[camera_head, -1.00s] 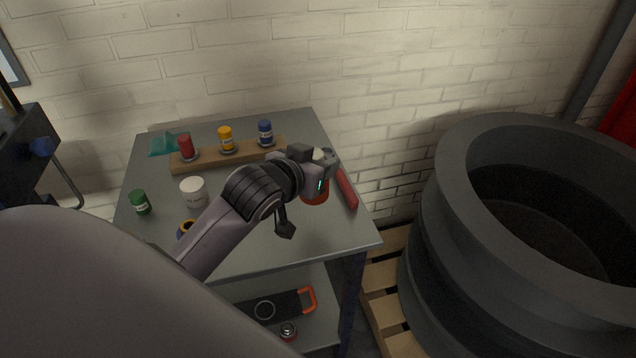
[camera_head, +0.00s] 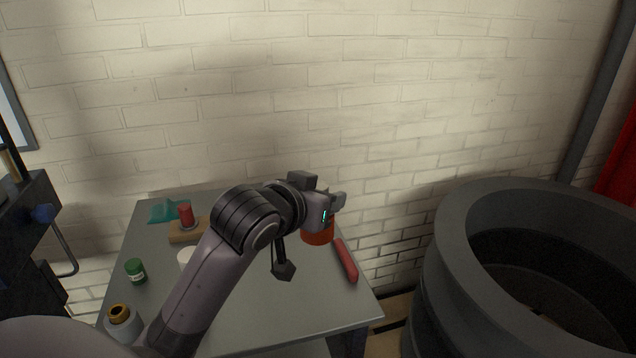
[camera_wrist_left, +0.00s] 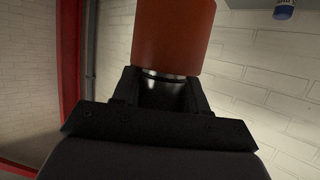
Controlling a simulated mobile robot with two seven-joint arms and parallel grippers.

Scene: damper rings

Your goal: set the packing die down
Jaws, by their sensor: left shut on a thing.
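My left gripper (camera_head: 324,218) is shut on an orange-brown cylinder, which I take to be the packing die (camera_head: 317,237). It hangs at the gripper over the back right part of the grey table (camera_head: 300,310). In the left wrist view the die (camera_wrist_left: 172,38) fills the top middle, with a shiny narrower neck between the dark fingers (camera_wrist_left: 165,88). I cannot tell from the head view how far its lower end is from the tabletop. My right gripper is not in view.
A red bar-like thing (camera_head: 345,260) lies just right of the die. A red bottle (camera_head: 186,214) stands on a wooden block (camera_head: 182,236); a green jar (camera_head: 135,271) and gold-topped container (camera_head: 122,322) stand left. Large dark rings (camera_head: 530,240) stand right. The table's front right is clear.

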